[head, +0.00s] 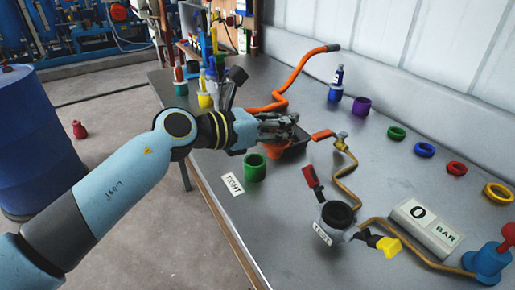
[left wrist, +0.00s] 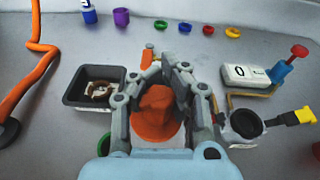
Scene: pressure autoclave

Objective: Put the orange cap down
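My left gripper (head: 285,122) is over the table, left of the valve pipe. The orange cap (left wrist: 155,118) is between its fingers in the left wrist view, and the gripper (left wrist: 178,75) appears shut on it. In the head view the cap (head: 277,152) shows just below the fingers, partly hidden by them. I cannot tell whether its underside touches the table. My right gripper is in neither view.
A black tray (left wrist: 72,98) with a brownish part in it is left of the gripper. A green cup (head: 255,168) stands near the table edge. A pot (head: 336,216), gauge block (head: 425,227) and pipes lie to the right. Coloured rings lie toward the wall.

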